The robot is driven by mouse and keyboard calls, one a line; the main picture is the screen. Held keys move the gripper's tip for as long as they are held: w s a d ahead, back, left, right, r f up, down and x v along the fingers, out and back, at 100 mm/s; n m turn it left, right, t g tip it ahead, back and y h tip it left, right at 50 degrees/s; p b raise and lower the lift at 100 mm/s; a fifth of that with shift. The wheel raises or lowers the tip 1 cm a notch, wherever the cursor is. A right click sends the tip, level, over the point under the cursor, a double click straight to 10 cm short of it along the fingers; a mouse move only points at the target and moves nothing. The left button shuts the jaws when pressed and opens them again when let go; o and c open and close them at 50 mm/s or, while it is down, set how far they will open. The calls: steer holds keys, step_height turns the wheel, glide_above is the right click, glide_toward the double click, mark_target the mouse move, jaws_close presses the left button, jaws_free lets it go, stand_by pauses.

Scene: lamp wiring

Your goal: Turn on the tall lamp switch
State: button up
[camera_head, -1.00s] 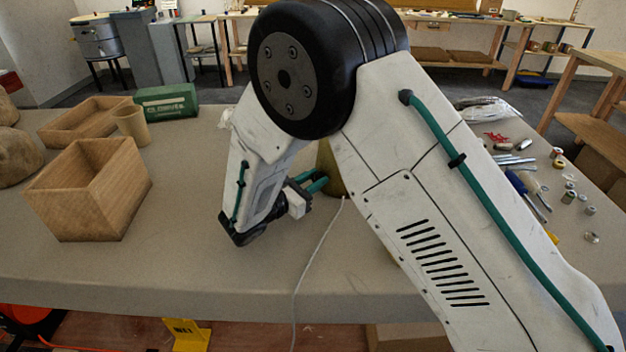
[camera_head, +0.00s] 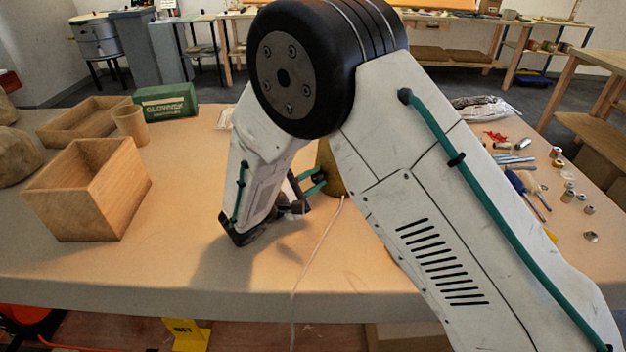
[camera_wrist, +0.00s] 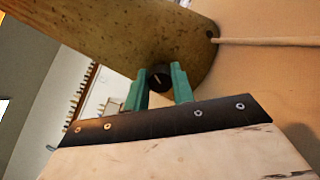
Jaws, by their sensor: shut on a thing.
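The tall lamp's brownish-yellow base (camera_head: 327,163) stands on the table, mostly hidden behind my arm; its upper part is not visible. In the wrist view the lamp base (camera_wrist: 130,32) fills the top, with a dark round switch knob (camera_wrist: 159,77) on its side. My gripper (camera_wrist: 160,75) has its green fingers on either side of the knob, shut on it. In the head view my gripper (camera_head: 316,181) reaches the base. Warm light falls on the table around it.
A pale cord (camera_head: 318,245) runs from the base over the table's front edge. Wooden boxes (camera_head: 90,190), a cup (camera_head: 130,124) and a green case (camera_head: 166,101) stand left. Tools and small parts (camera_head: 525,180) lie right. The table's front left is clear.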

stand_by(0.4)
steer(key=o, duration=1)
steer(key=v, duration=0.8)
steer(key=shift+d, duration=0.1)
